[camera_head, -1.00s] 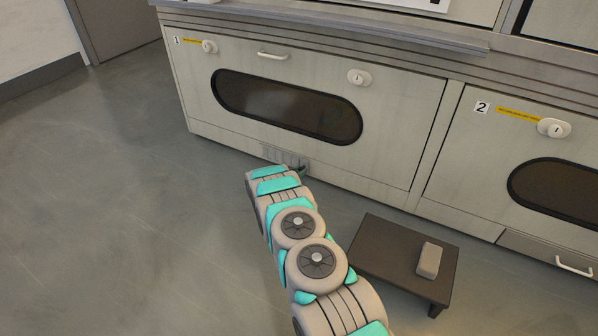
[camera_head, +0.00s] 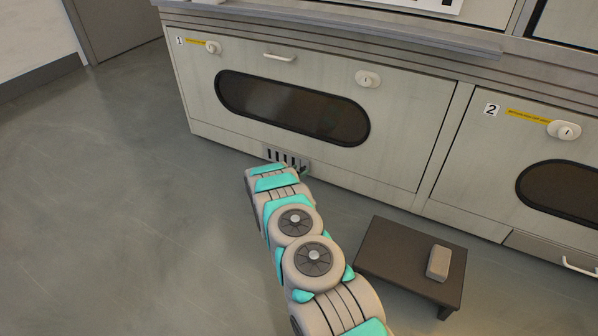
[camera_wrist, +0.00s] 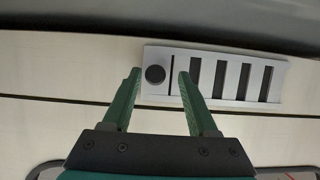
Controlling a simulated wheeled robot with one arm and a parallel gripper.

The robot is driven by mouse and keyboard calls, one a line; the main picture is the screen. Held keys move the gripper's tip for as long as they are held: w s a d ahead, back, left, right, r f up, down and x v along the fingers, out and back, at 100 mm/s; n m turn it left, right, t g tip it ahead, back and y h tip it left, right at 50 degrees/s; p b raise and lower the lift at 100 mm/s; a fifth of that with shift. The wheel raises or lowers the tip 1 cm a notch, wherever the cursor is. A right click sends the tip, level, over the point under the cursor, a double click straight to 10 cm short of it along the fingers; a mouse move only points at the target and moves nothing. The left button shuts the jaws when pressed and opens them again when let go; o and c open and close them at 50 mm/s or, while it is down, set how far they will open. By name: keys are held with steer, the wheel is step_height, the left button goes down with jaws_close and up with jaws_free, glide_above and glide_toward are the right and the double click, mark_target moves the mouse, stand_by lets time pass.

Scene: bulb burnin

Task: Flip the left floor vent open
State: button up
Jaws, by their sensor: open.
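The left floor vent (camera_head: 286,156) is a pale plate low on the front of cabinet 1, just above the floor. Its several slots look dark and uncovered, and my arm hides part of it. In the wrist view the vent (camera_wrist: 232,88) shows a round dark knob (camera_wrist: 155,73) beside a row of dark slots. My gripper (camera_wrist: 159,74) is open, with its green fingers on either side of the knob in the picture. I cannot tell whether a finger touches the knob. In the head view my gripper is mostly hidden by my arm.
A low dark table (camera_head: 395,262) with a grey block (camera_head: 438,263) stands to the right of my arm. Cabinet 2 (camera_head: 478,160) is at the right. The floor (camera_head: 120,210) to the left is clear.

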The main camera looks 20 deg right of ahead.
steer(key=p+v, duration=0.1)
steer(key=v, duration=0.6)
steer(key=shift+s+a+r, duration=0.15)
steer(key=shift+s+a, duration=0.1)
steer(key=shift+a, duration=0.05)
steer(key=shift+r, duration=0.1)
